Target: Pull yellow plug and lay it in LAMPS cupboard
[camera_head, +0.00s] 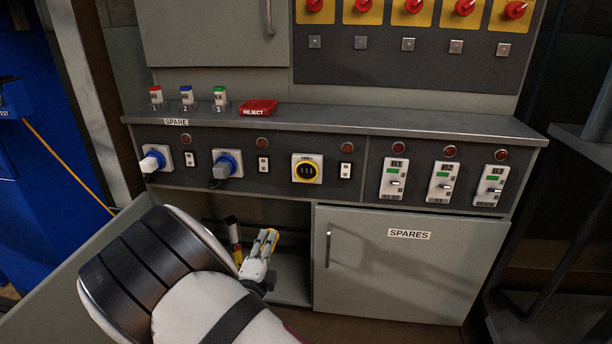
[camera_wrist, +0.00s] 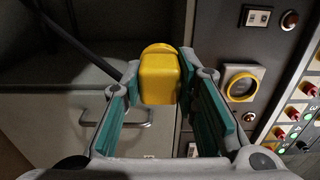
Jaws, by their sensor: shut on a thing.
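The yellow plug (camera_wrist: 158,78) is between the fingers of my gripper (camera_wrist: 160,95), which is shut on it. In the head view the gripper (camera_head: 262,252) holds the yellow plug (camera_head: 268,239) at the opening of the lower left cupboard (camera_head: 292,282), below the panel. The yellow-ringed socket (camera_head: 307,169) is empty; it also shows in the wrist view (camera_wrist: 241,83). No LAMPS label is visible. My arm hides much of the open cupboard.
The cupboard's open door (camera_head: 60,262) stands out at the left. The SPARES door (camera_head: 400,265) is shut on the right. A red REJECT tray (camera_head: 258,107) is on the ledge. A dark and yellow item (camera_head: 233,230) is by the opening.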

